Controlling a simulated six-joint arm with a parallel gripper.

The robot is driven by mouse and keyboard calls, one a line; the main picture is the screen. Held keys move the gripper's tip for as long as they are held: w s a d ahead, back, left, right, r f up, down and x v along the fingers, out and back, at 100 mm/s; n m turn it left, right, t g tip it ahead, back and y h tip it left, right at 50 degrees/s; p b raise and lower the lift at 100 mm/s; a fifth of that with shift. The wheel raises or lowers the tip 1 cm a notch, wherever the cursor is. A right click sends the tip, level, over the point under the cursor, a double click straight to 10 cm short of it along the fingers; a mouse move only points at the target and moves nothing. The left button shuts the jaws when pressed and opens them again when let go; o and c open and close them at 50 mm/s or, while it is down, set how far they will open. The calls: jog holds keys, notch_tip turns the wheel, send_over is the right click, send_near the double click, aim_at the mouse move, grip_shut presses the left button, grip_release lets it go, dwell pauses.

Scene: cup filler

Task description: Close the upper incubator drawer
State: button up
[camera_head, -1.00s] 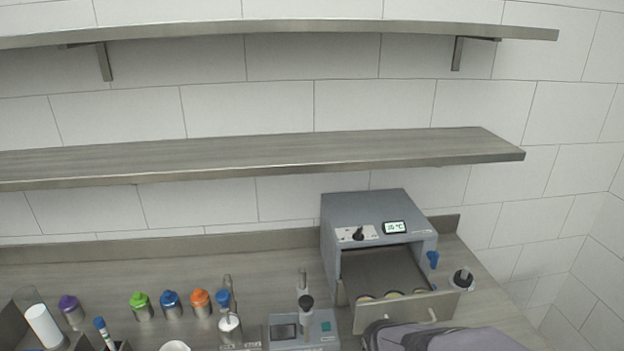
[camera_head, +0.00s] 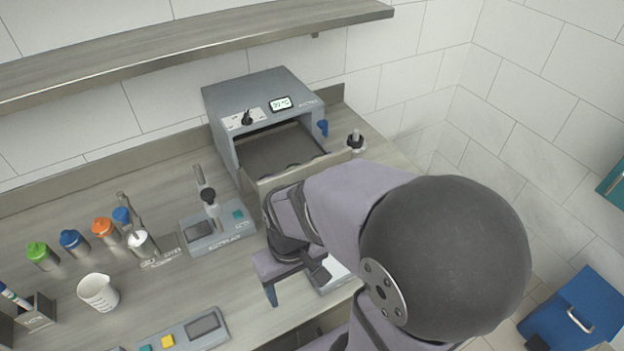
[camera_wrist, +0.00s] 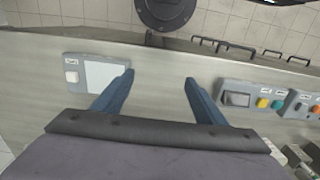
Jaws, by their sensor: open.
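The grey incubator (camera_head: 258,96) stands on the bench against the wall, with a dial and a small display on its top. Its drawer (camera_head: 280,148) is pulled out, and the upright front panel (camera_head: 262,187) stands out from the body. The drawer is not recognisable there.
A device with a black-topped post (camera_head: 210,222) stands left of the drawer. A flat device with a white plate (camera_wrist: 102,76) lies near the fingers. A beaker (camera_head: 98,292) and several colour-capped bottles (camera_head: 72,241) stand at left. A shelf (camera_head: 180,50) hangs above.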

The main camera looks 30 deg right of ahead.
jog(key=shift+s+f, duration=0.1)
jog(key=shift+s, duration=0.05)
jog(key=c, duration=1)
jog(key=s+m+y, duration=0.1)
jog(key=m, duration=0.1)
jog(key=s+f+m+g+y+b, duration=0.1)
jog(key=m, duration=0.1)
jog(key=s+f+m+g+y, duration=0.1)
jog(key=m, duration=0.1)
jog(key=shift+a+f+m+y, duration=0.15)
jog(key=shift+f+m+y, duration=0.1)
jog(key=shift+m+y, duration=0.15)
grip_shut()
jog(key=w+d+r+m+t+y+b, duration=0.1)
jog(key=w+d+m+t+y+b, duration=0.15)
jog(key=w+m+t, duration=0.4)
jog(key=w+d+r+m+t+y+b, duration=0.1)
jog(key=w+d+r+m+t+y, duration=0.2)
jog(key=m, duration=0.7)
jog(key=s+d+r+m+t+h+b, duration=0.1)
jog(key=d+m+t+h, duration=0.8)
jog(key=d, duration=1.3)
jog(key=m+t, duration=0.1)
jog(key=m, duration=0.2)
jog(key=shift+s+d+r+m, duration=0.15)
jog(key=shift+s+r+m, duration=0.05)
jog(key=shift+s+m, duration=0.2)
